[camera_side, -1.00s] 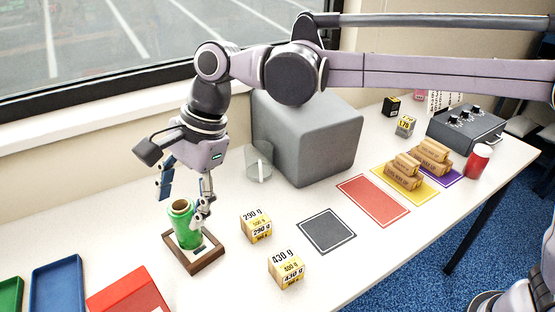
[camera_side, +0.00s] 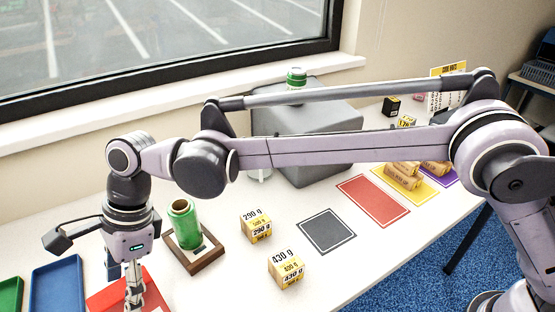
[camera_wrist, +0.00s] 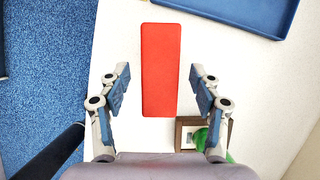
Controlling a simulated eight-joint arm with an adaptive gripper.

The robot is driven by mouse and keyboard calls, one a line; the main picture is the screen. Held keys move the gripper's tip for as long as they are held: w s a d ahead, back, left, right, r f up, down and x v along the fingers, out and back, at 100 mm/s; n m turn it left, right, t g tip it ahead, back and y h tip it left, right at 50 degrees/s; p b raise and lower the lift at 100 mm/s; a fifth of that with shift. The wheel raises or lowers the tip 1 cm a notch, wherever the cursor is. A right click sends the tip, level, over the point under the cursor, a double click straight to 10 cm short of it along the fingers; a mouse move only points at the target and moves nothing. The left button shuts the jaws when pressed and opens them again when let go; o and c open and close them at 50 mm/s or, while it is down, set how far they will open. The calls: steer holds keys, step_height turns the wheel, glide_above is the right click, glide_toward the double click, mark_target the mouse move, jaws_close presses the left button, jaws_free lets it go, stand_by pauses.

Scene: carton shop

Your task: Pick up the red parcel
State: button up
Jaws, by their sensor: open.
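The red parcel (camera_side: 104,299) lies at the bottom left of the side view, cut off by the frame edge. In the wrist view the parcel (camera_wrist: 160,70) is a long upright red rectangle on the white table. My gripper (camera_side: 124,281) is over the parcel in the side view, its fingers pointing down and covering part of it. In the wrist view my gripper (camera_wrist: 158,80) is open and empty, one finger on each side of the parcel with gaps between. I cannot tell how high the fingertips are above it.
A green roll (camera_side: 184,228) stands in a wooden holder (camera_side: 211,258) just right of my gripper. A blue tray (camera_side: 57,287) lies to the left. Two weight-marked boxes (camera_side: 256,226) (camera_side: 286,268) stand further right. In the wrist view the table edge is close at left.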

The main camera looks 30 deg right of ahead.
mark_target(121, 309)
steer(key=x, duration=0.4)
steer(key=shift+s+a, duration=0.1)
steer(key=shift+a, duration=0.2)
steer(key=shift+a+f, duration=0.1)
steer(key=shift+f, duration=0.25)
steer(key=shift+f, duration=0.25)
jaws_close()
